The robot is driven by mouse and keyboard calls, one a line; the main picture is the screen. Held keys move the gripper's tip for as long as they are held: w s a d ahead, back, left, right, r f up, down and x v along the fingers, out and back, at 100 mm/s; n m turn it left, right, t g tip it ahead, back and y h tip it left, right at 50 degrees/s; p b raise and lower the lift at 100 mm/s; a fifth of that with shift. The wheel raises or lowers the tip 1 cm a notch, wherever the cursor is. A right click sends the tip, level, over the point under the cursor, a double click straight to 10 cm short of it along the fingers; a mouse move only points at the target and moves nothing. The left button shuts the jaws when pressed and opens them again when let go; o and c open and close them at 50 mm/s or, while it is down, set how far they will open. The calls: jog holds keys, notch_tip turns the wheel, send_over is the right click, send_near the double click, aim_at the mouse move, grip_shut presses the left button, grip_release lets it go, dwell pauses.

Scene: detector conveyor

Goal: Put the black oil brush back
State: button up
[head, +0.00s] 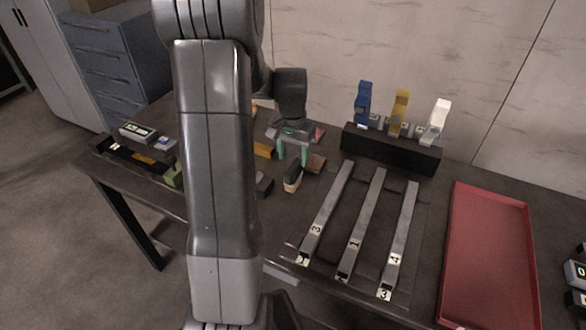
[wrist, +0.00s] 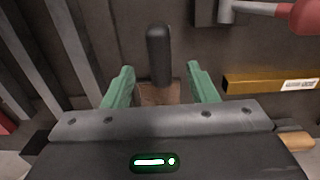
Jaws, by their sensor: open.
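The black oil brush (head: 293,172) is on the dark table in the head view, with a dark upper part and a tan lower end. In the wrist view a black rounded handle (wrist: 159,50) lies just past the fingertips, roughly centred. A brown patch (wrist: 158,94) shows between the fingers; I cannot tell whether it is part of the brush. My gripper (head: 293,152) is open with green fingers, above and slightly behind the brush in the head view. It also shows in the wrist view (wrist: 158,84), with nothing clamped.
A brown block (head: 316,163) and a yellow block (head: 264,149) flank the gripper. Metal rails (head: 358,225) lie to the right, then a red tray (head: 490,260). A black rack (head: 390,150) stands behind. A red-ended tool (wrist: 305,14) shows in the wrist view.

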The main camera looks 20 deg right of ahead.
aim_at(293, 166)
jog(key=shift+r, duration=1.85)
notch_tip(293, 166, down, 12)
jog(key=shift+f, duration=0.2)
jog(key=shift+d+r, duration=0.1)
jog(key=shift+r, duration=1.45)
